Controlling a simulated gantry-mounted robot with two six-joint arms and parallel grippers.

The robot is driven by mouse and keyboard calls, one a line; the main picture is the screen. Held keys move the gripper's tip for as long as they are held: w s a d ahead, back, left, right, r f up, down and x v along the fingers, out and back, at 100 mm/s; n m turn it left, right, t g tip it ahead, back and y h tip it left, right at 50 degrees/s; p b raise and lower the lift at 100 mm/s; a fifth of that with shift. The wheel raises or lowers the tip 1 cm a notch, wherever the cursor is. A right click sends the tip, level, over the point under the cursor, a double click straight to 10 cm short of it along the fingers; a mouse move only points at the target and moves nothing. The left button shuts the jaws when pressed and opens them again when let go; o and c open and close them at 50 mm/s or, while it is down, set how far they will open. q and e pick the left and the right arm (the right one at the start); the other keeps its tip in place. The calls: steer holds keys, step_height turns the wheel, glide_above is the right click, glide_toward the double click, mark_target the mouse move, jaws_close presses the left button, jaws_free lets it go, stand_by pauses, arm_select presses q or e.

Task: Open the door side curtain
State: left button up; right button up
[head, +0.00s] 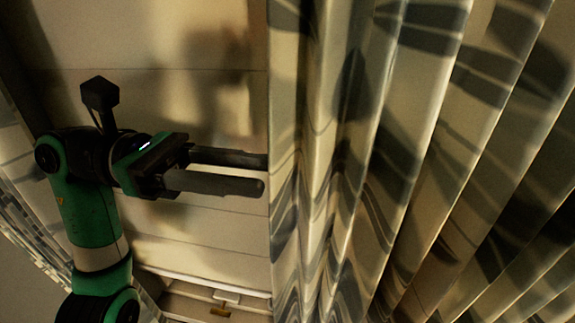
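A curtain (400,150) with a pale cream ground and dark grey-green patterning hangs in vertical folds over the right half of the head view. Its left edge runs from top to bottom near the middle of the picture. My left gripper (264,174) points right, with its two dark fingers apart and nothing visible between them. The fingertips are close to the curtain's left edge; I cannot tell whether they touch it. My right gripper is not in view.
A pale panelled surface (170,50) with horizontal seams lies behind my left arm. A ledge or frame (200,284) with a small brass-coloured piece (220,311) is at the bottom. More patterned fabric (25,215) hangs at the far left.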

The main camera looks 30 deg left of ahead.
mark_target(277, 176)
arm_select(q)
steer(key=x, duration=0.4)
steer(key=shift+p, duration=0.35)
jaws_close()
stand_by(1.0)
